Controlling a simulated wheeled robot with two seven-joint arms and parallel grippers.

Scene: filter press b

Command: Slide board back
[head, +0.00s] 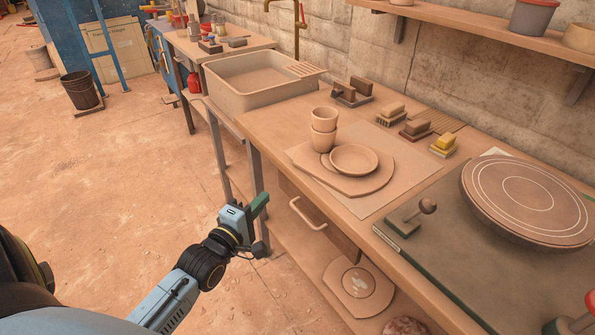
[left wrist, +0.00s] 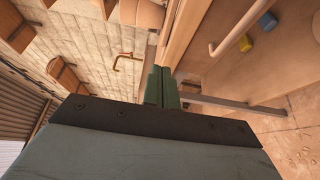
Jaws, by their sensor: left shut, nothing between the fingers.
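A thin wooden board (head: 372,186) lies on a pale mat (head: 400,201) on the bench, near its front edge. Two stacked cups (head: 323,130) and a shallow bowl (head: 354,159) stand on the board. My left gripper (head: 259,205) is in front of the bench, left of the board and apart from it. Its green fingers (left wrist: 161,87) are closed together in the left wrist view, with nothing between them. My right gripper is not in view.
A basin (head: 262,82) stands at the bench's far left end. Several brushes and blocks (head: 391,113) lie behind the board. A dark mat with a round turntable (head: 525,202) is at right. A drawer handle (head: 308,215) sticks out at the front. Another round-topped board (head: 350,285) lies on the lower shelf.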

